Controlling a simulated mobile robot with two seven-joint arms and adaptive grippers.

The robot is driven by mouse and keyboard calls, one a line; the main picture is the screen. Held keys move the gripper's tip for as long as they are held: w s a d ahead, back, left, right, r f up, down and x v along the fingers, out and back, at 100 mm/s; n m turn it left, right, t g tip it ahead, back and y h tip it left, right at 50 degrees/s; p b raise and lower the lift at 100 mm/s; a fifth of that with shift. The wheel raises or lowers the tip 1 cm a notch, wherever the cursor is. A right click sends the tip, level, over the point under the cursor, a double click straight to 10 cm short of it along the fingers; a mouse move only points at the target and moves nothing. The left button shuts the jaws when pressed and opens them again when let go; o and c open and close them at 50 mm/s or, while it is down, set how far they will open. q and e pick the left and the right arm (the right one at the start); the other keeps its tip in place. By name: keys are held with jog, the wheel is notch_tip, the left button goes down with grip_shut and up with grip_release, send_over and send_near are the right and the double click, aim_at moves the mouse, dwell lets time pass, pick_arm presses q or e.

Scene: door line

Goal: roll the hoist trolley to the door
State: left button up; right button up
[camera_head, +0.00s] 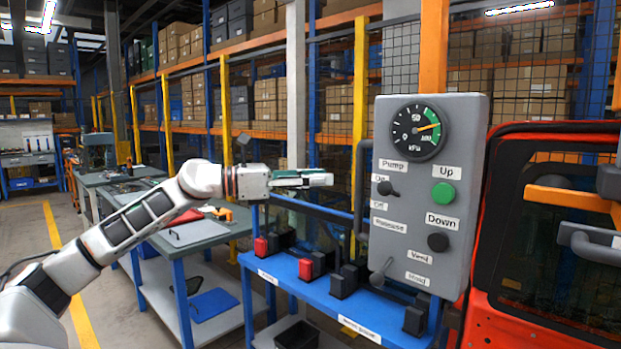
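A grey control panel (428,195) stands upright right of centre. It has a gauge (418,132) with its needle in the green zone, a green Up button (443,194), a dark Down button (438,242), a Pump switch (388,188) and a Vent/Hold lever (380,272). A red door (487,180) with a dark window stands at the right, partly cut off. In front of it are an orange bar (566,198) and a grey handle (597,248). I cannot identify the trolley itself. My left gripper (330,179) points right, apart from the panel; its opening is unclear. My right gripper is not in view.
A blue rack (330,303) with red and black blocks stands below the panel. A workbench (190,236) is behind my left arm. Shelves with boxes and mesh fill the back. Open floor with a yellow line (52,228) lies at the left.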

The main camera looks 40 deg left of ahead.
pick_arm(q)
jog(key=shift+s+a, duration=0.4)
jog(key=shift+s, duration=0.2)
dwell(0.4)
jog(key=s+d+f+n+t+y, duration=0.1)
jog(key=d+f+n, duration=0.2)
jog(key=f+n, duration=0.8)
jog(key=d+f+n+t+y, duration=0.15)
jog(key=d+f+n, duration=0.3)
jog(key=f, duration=1.15)
jog(key=s+d+f+n+y, duration=0.1)
jog(key=d+f+n+y, duration=0.15)
jog(key=f+n, duration=0.85)
jog(key=s+d+f+n+g+y, duration=0.1)
jog(key=s+d+f+n+g, duration=0.1)
jog(key=s+d+f+n, duration=0.2)
jog(key=s+d+f+n+g+y, duration=0.1)
jog(key=s+d+f+n, duration=0.3)
jog(key=s+f, duration=0.6)
jog(key=s+d+f+n+g+y, duration=0.1)
jog(key=s+d+f+n+g, duration=0.2)
jog(key=s+d+f, duration=0.4)
notch_tip(320, 180, down, 7)
jog(key=shift+s+d+f+n, duration=0.2)
jog(key=shift+s+n, duration=0.3)
jog(key=shift+n, duration=0.35)
jog(key=shift+r, duration=0.1)
